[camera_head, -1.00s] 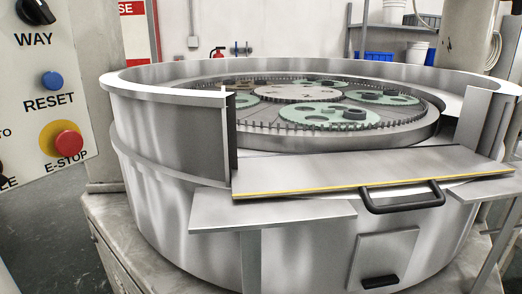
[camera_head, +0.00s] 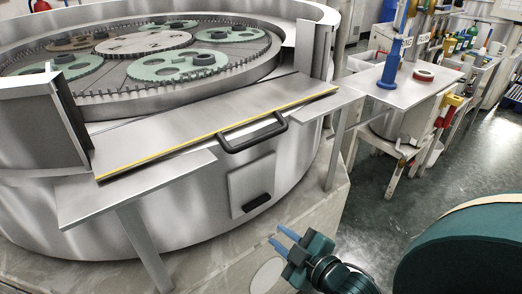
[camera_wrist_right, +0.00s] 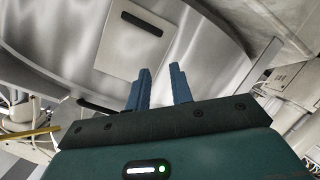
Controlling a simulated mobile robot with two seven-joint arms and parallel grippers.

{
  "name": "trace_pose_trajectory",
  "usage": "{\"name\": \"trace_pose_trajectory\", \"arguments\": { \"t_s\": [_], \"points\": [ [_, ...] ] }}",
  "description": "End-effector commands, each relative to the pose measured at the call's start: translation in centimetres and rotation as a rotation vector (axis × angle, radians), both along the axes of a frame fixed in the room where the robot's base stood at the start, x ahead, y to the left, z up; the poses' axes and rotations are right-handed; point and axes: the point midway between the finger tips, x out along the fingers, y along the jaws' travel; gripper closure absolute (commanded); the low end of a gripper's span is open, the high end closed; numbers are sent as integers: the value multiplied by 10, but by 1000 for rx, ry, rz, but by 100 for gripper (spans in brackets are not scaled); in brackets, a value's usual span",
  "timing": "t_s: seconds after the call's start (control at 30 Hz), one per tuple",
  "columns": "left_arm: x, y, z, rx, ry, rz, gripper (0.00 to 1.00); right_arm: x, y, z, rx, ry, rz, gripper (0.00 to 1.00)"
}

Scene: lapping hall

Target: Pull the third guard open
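A flat metal guard panel (camera_head: 205,115) with a yellow front edge lies across the gap in the round machine's rim, in the head view. A black bar handle (camera_head: 252,134) is on its front edge. A small square panel (camera_head: 251,186) with its own black grip (camera_head: 257,203) is on the drum wall below; it also shows in the right wrist view (camera_wrist_right: 135,45). I cannot tell which is the third guard. My right gripper (camera_head: 281,241) is low in front of the machine, apart from both handles. Its blue fingers (camera_wrist_right: 160,80) are spread and empty. My left gripper is out of view.
Metal ledges jut out at the left (camera_head: 135,187) and right (camera_head: 322,104) of the guard on legs. The drum holds green carrier discs (camera_head: 162,68). A side table (camera_head: 410,86) with a blue post (camera_head: 393,62) stands at right. The floor (camera_head: 455,175) between is open.

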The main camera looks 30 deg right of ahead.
Motion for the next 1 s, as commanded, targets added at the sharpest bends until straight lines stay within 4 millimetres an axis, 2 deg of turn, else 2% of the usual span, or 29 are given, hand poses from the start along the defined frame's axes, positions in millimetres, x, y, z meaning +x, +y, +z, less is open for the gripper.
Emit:
{"name": "trace_pose_trajectory", "arguments": {
  "t_s": [0.03,0.1,0.2,0.33,0.47,0.57,1.0],
  "points": [
    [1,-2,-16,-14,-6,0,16,10,-19,17,-149,-112,17,78],
    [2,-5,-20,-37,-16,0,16,16,-38,51,-349,-244,30,78],
    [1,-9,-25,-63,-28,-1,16,8,-50,94,-592,-396,41,78],
    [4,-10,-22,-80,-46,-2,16,1,-53,130,-780,-508,42,78],
    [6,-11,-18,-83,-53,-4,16,2,-52,143,-835,-540,40,78],
    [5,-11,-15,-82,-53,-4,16,10,-51,146,-835,-542,38,78],
    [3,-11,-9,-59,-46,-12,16,78,-42,159,-831,-538,39,78]
  ]
}}
